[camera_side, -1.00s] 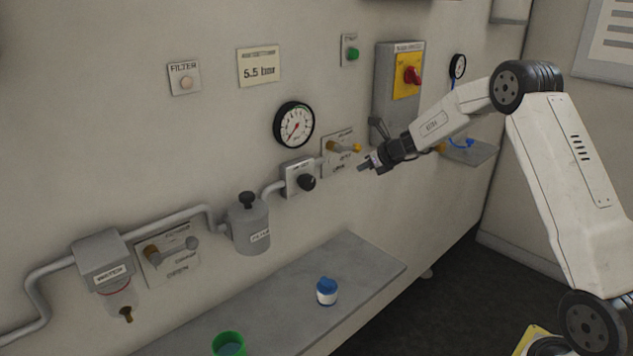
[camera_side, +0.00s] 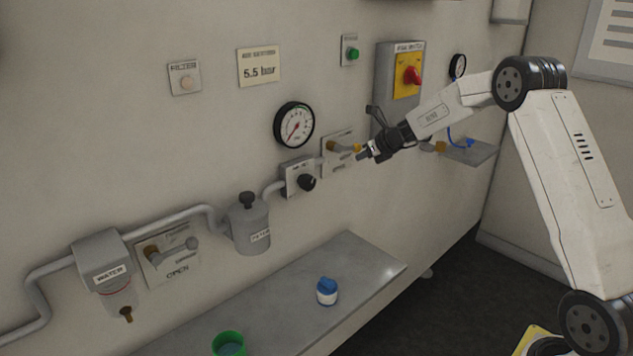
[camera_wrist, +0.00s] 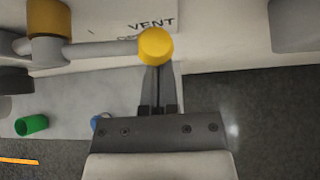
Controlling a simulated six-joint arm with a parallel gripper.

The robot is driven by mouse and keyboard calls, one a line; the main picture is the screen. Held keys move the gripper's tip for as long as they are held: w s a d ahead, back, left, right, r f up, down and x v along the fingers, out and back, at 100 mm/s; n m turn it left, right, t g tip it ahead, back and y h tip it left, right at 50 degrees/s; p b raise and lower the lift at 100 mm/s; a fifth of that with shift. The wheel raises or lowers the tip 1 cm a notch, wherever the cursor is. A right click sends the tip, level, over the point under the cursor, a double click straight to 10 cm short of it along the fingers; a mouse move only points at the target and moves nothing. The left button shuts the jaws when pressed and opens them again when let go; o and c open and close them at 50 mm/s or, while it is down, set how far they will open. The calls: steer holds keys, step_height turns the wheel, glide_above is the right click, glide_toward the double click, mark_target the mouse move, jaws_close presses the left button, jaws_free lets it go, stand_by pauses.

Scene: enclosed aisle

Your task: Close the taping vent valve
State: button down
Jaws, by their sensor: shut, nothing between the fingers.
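The vent valve has a brass body (camera_side: 333,146) on a wall plate, with a short lever ending in a yellow knob (camera_side: 357,148). In the wrist view the brass body (camera_wrist: 48,18) is at upper left. The grey lever (camera_wrist: 103,48) runs level to the right to the yellow knob (camera_wrist: 155,45). The plate reads "VENT"; the word below is partly covered by the lever and knob. My gripper (camera_side: 364,156) is shut and empty, its tips right by the knob. In the wrist view the knob hides the tips of my gripper (camera_wrist: 158,72); I cannot tell whether they touch.
A black regulator knob (camera_side: 306,183) and a pressure gauge (camera_side: 294,125) are left of the valve. A grey isolator box (camera_side: 385,98) with a red switch stands behind my gripper. Below is a shelf (camera_side: 270,305) with a blue-capped jar (camera_side: 327,291) and green cup (camera_side: 229,344).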

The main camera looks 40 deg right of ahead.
steer(key=shift+d+r+n+h, duration=0.25)
steer(key=shift+r+n+h, duration=0.45)
steer(key=shift+r+h, duration=0.35)
steer(key=shift+r, duration=0.1)
steer(key=shift+w+r, duration=0.15)
steer(key=shift+r, duration=0.75)
steer(key=shift+f, duration=0.15)
steer(key=shift+s+f, duration=0.95)
steer(key=shift+f, duration=1.5)
steer(key=d+v, duration=0.1)
steer(key=v, duration=0.9)
steer(key=shift+a, duration=0.1)
steer(key=shift+s+a, duration=0.1)
